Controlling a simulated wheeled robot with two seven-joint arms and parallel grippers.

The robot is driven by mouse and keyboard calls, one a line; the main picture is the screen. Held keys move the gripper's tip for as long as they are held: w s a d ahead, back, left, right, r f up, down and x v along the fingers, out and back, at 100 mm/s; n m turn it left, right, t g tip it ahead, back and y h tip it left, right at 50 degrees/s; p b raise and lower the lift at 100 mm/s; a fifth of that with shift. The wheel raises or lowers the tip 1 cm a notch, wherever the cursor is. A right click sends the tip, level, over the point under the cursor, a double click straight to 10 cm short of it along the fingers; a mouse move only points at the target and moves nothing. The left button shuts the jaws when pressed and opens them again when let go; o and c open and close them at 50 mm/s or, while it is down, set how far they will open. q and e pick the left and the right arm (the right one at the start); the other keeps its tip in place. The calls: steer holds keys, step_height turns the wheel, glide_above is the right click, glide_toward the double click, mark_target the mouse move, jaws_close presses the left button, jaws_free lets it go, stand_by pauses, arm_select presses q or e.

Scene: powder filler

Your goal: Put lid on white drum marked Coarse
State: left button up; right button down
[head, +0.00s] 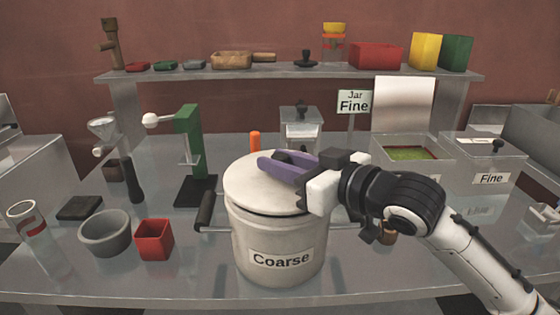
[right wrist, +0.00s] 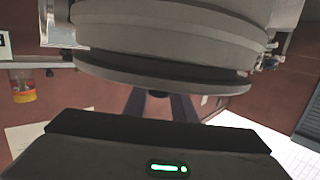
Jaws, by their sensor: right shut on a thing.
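The white drum marked Coarse (head: 280,245) stands upright at the front middle of the table. Its round white lid (head: 250,185) is over the drum's mouth, slightly tilted, with a dark gap under its front right edge. My right gripper (head: 277,163), with purple fingers, is shut on the lid's dark knob from the right. In the right wrist view the lid (right wrist: 150,80) lies close along the drum's rim (right wrist: 165,45), and the fingers (right wrist: 165,105) are at the knob. I cannot tell whether the lid is fully seated. My left gripper is not in view.
A red cup (head: 153,240) and a grey bowl (head: 104,232) stand left of the drum, with a green press (head: 190,150) behind them. A bin marked Fine (head: 485,165) stands at the right. A shelf (head: 200,76) with containers runs along the back.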

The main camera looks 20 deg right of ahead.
steer(key=shift+f, duration=0.45)
stand_by(0.4)
steer(key=c, duration=1.4)
jaws_free()
steer(key=v, duration=0.3)
steer(key=b+v, duration=0.1)
steer(key=v, duration=0.3)
steer(key=shift+s+d+f+b, duration=0.1)
steer(key=shift+s+f+b, duration=0.1)
steer(key=shift+b, duration=0.1)
steer(key=p, duration=0.1)
steer(key=s+r+p, duration=0.1)
steer(key=p, duration=0.1)
steer(key=shift+s+d, duration=0.3)
steer(key=shift+d, duration=0.1)
steer(key=shift+s+d+p, duration=0.2)
steer(key=shift+s+p, duration=0.3)
steer(key=shift+p, duration=0.3)
